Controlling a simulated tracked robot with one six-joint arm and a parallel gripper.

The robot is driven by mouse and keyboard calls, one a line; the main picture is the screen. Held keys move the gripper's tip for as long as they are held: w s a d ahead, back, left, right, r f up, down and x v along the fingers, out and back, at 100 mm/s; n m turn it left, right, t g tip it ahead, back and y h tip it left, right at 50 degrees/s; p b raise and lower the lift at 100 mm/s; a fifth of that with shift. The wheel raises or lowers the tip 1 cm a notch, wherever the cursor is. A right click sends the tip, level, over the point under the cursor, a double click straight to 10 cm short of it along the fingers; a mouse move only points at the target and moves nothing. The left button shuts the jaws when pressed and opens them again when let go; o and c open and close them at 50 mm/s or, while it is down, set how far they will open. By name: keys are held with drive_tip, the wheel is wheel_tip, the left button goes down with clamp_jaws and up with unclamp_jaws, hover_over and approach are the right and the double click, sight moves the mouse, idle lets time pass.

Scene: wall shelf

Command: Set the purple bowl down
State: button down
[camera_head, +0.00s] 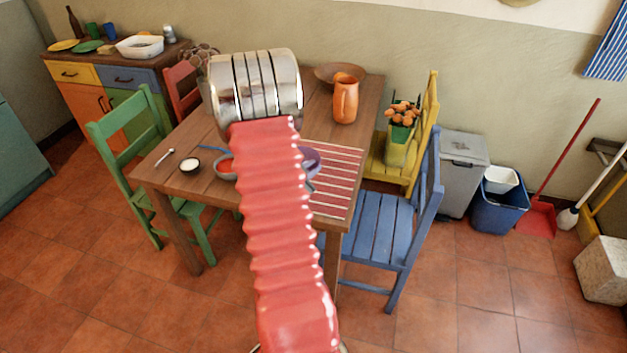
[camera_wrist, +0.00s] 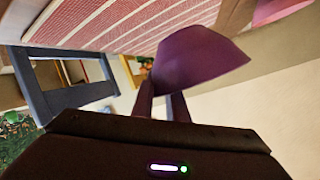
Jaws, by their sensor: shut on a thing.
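The purple bowl (camera_wrist: 198,58) is held between the two fingers of my gripper (camera_wrist: 162,103) in the wrist view. In the head view, part of the purple bowl (camera_head: 311,160) shows just right of my red arm, by the left edge of the red-and-white striped mat (camera_head: 335,185) on the wooden table (camera_head: 190,137). My arm hides the rest of it and most of the gripper there. The striped mat also shows at the top of the wrist view (camera_wrist: 130,22). I cannot tell whether the bowl touches the mat or the table.
An orange jug (camera_head: 345,98) and a brown bowl (camera_head: 338,73) are at the table's back. Green (camera_head: 124,128), yellow (camera_head: 433,110) and blue (camera_head: 385,232) chairs stand around the table. The mat's right part is clear.

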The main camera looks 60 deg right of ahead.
drive_tip(key=shift+f, duration=1.05)
drive_tip(key=shift+f, duration=0.1)
drive_tip(key=shift+f, duration=2)
drive_tip(key=c, duration=1.7)
unclamp_jaws()
